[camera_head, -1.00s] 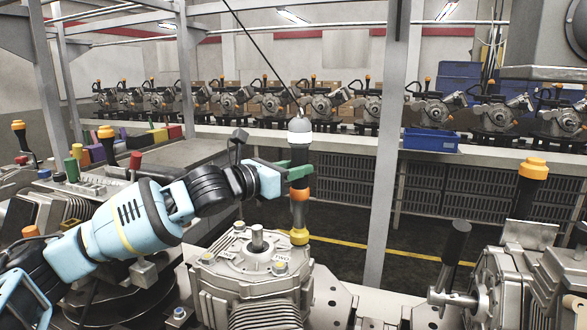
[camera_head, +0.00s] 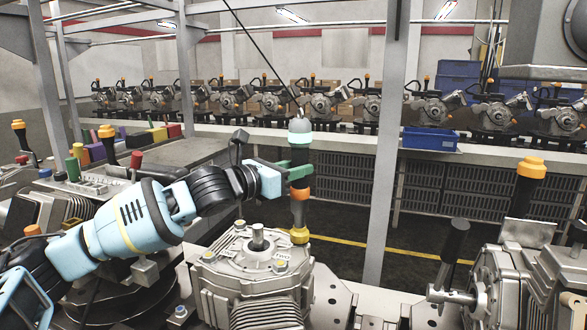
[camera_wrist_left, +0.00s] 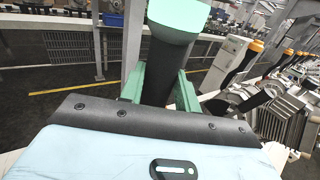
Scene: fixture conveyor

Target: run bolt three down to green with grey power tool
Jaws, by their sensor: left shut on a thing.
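The grey power tool (camera_head: 299,210) hangs upright from a cable, with an orange ring and a yellow lower end. Its top cap (camera_head: 299,131) shows pale green, and is clearly green in the left wrist view (camera_wrist_left: 178,14). My left gripper (camera_head: 299,172) has its green fingers shut around the tool's dark body. The yellow end stands over the far right corner of the grey housing (camera_head: 245,278) and hides the bolt there. Other bolts show at the housing's back left (camera_head: 239,225), left (camera_head: 209,257) and front right (camera_head: 280,267). No bolt numbers are visible. My right gripper is not in view.
A second machine with an orange-topped post (camera_head: 531,168) stands at the right. A dark-handled lever (camera_head: 453,245) rises between it and the housing. A bench with several similar machines and a blue bin (camera_head: 430,139) runs along the back.

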